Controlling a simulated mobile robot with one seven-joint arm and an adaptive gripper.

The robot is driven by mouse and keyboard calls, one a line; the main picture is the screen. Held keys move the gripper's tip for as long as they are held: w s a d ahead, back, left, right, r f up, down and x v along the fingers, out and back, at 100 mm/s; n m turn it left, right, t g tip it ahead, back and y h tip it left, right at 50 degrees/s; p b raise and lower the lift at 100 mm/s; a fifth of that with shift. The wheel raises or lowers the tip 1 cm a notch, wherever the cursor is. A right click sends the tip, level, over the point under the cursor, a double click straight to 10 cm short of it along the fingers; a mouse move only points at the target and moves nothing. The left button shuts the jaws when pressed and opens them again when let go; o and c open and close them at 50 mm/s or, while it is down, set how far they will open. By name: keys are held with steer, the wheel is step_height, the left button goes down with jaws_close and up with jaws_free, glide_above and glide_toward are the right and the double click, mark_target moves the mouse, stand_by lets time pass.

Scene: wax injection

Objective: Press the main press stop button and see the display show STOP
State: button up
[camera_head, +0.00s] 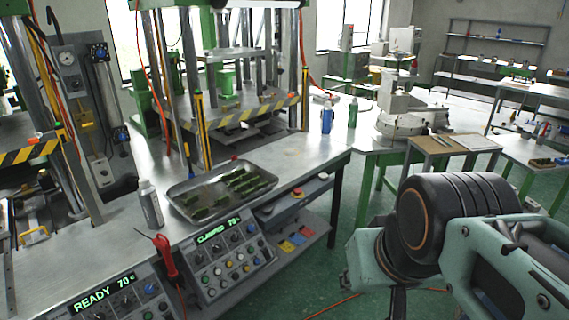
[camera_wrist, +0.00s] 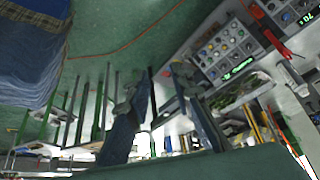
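The middle control panel (camera_head: 232,262) slopes at the table's front edge, and its green display (camera_head: 218,230) reads CLAMPED 70°. Several coloured buttons and knobs sit below; which one is stop I cannot tell. A red button on a yellow base (camera_head: 297,193) stands on the bench front to its right. A left panel (camera_head: 125,295) has a display reading READY 70°. In the wrist view the middle panel (camera_wrist: 222,48) is at the upper right. My gripper (camera_wrist: 160,72) is open and empty, its fingers apart and clear of the panels. In the head view its fingertips are hidden.
A red-handled tool (camera_head: 165,258) lies between the panels. A metal tray (camera_head: 200,208) with green pieces, a grey bottle (camera_head: 150,205) and a blue bottle (camera_head: 327,118) stand on the bench. Green floor (camera_head: 325,265) is open between bench and my arm.

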jaws_close()
stand_by(1.1)
